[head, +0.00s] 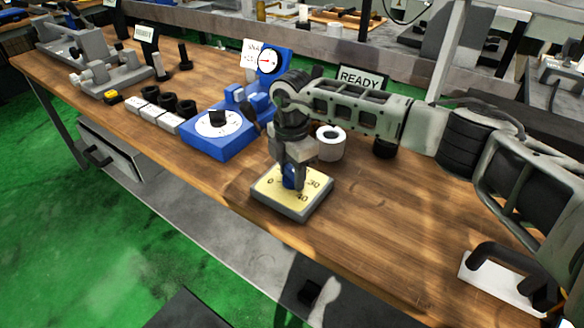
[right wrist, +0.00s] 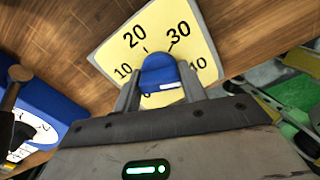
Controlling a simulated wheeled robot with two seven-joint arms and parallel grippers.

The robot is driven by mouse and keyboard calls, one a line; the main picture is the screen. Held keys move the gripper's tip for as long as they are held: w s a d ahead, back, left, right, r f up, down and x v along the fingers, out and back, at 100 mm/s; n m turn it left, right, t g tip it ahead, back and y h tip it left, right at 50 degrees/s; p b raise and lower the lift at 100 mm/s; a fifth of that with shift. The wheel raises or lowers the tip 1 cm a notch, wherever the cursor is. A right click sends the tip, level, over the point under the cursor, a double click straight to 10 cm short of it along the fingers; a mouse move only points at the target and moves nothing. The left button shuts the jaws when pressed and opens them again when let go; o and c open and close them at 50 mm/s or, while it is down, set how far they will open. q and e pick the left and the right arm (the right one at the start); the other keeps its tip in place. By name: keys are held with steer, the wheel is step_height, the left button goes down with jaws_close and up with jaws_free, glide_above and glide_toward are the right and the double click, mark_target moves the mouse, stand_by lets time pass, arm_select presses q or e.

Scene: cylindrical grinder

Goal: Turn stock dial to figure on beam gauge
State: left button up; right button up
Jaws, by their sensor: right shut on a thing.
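The stock dial is a yellow square plate (head: 262,187) on a dark base near the front edge of the bench, marked 0, 30 and 40 in the head view. In the right wrist view the plate (right wrist: 150,30) also shows 10 and 20. My right gripper (head: 291,178) points down over it, shut on the blue knob (right wrist: 160,72) at its middle; the knob's pointing direction is unclear. A round white gauge with a red needle (head: 269,62) stands on a blue mount behind; its figures are too small to read. My left gripper is not in view.
A blue block with a white round face (head: 217,124) stands left of the dial. White blocks (head: 155,113) and black rings lie farther left. Bare wood lies right of the dial.

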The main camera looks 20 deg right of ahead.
mark_target(292, 169)
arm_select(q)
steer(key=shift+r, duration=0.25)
arm_select(e)
steer(key=shift+w+r+m, duration=0.1)
steer(key=shift+r+m, duration=0.05)
steer(key=shift+m, duration=0.75)
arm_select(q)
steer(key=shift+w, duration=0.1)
arm_select(e)
steer(key=o, duration=0.9)
steer(key=shift+o, duration=0.2)
arm_select(q)
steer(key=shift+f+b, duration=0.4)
steer(key=shift+b, duration=0.25)
arm_select(e)
step_height(292, 169, up, 16)
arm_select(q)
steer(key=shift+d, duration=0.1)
